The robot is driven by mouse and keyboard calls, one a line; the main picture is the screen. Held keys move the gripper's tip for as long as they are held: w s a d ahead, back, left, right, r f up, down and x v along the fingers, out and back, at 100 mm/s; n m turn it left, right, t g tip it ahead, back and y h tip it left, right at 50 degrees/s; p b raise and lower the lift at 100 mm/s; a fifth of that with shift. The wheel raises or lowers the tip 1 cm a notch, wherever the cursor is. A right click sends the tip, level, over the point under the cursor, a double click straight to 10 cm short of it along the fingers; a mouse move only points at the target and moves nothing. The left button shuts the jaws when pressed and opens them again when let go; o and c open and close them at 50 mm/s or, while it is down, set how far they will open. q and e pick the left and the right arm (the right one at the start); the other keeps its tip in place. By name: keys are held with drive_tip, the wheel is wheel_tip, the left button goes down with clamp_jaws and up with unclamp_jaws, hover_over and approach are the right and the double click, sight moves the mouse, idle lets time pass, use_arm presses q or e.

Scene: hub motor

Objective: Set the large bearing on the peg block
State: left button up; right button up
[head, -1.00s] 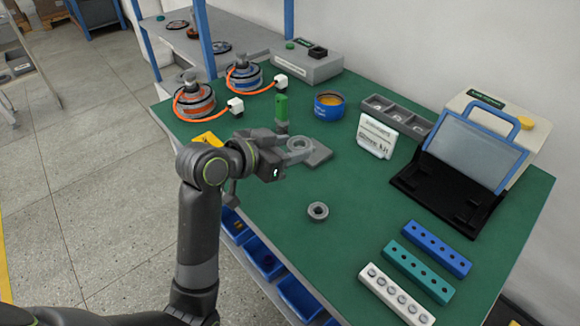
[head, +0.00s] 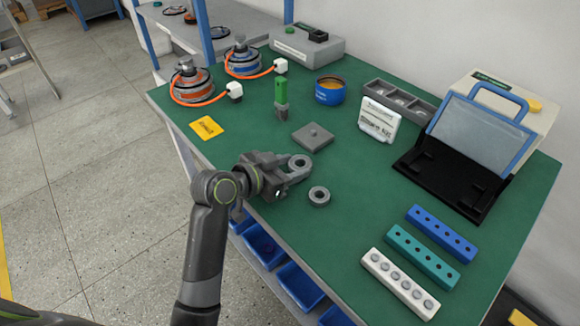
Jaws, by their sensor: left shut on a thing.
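The peg block (head: 312,137) is a flat grey square plate with a short peg standing bare at its middle. My left gripper (head: 294,172) is shut on a grey ring-shaped bearing (head: 301,162). It holds this bearing over the mat, on the near side of the peg block and apart from it. A second grey bearing (head: 319,196) lies flat on the green mat, just right of and nearer than the gripper. The two rings look close in size, so I cannot tell surely which is larger. My right gripper is out of view.
A green-handled tool (head: 281,97) stands behind the peg block, with a blue tin (head: 330,90) beyond. A yellow card (head: 206,127) lies left. A white sign (head: 379,120) stands right. Blue, teal and white hole strips (head: 400,285) lie at the front right. The middle right mat is clear.

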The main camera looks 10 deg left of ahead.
use_arm(q)
drive_tip(key=o, duration=1)
drive_tip(key=shift+f, duration=0.1)
